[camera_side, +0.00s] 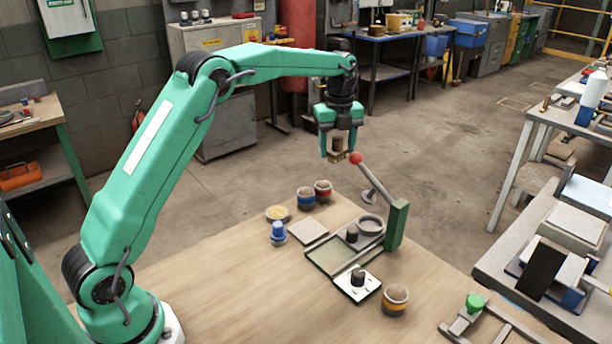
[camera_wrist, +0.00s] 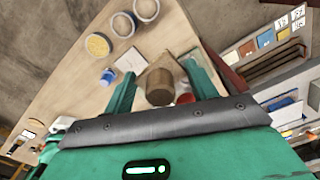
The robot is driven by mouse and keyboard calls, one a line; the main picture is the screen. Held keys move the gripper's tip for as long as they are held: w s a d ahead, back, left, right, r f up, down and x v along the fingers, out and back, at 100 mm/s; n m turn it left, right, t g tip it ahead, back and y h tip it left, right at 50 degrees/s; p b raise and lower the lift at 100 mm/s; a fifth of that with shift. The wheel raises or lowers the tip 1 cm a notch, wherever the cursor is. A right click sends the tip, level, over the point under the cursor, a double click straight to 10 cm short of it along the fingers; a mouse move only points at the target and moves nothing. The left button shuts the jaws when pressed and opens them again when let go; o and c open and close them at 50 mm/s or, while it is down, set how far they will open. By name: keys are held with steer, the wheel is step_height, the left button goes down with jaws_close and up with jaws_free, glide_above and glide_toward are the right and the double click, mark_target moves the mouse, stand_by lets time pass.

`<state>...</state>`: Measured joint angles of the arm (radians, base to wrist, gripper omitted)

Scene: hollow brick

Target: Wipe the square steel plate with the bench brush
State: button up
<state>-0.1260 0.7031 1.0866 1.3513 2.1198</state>
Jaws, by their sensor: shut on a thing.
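My gripper (camera_side: 338,148) is shut on a brown bench brush (camera_side: 337,156) and holds it in the air above the far right part of the work table. In the wrist view the brush (camera_wrist: 160,82) shows as a brown, round-ended handle between the two green fingers; its underside is hidden there. The square steel plate (camera_side: 307,232) is a pale grey square lying flat on the wooden table, below and to the left of the brush and apart from it. It also shows in the wrist view (camera_wrist: 131,60), left of the brush, and looks bare.
A red-knobbed lever (camera_side: 376,180) on a green post (camera_side: 397,225) rises close beside the brush. A green tray (camera_side: 318,254) lies right of the plate. A blue-capped bottle (camera_side: 278,232), a yellow-filled dish (camera_side: 277,213) and two cups (camera_side: 305,199) stand around the plate. The table's front left is clear.

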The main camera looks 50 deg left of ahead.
steer(key=n, duration=0.1)
steer(key=s+f+n, duration=0.1)
steer(key=f+n, duration=0.1)
steer(key=n, duration=0.1)
steer(key=shift+s+d+f, duration=0.1)
steer(key=shift+s, duration=0.2)
steer(key=s+f+n, duration=0.5)
steer(key=n, duration=0.7)
steer(key=shift+s+d+f, duration=0.3)
steer(key=shift+f, duration=0.1)
steer(key=shift+f, duration=0.1)
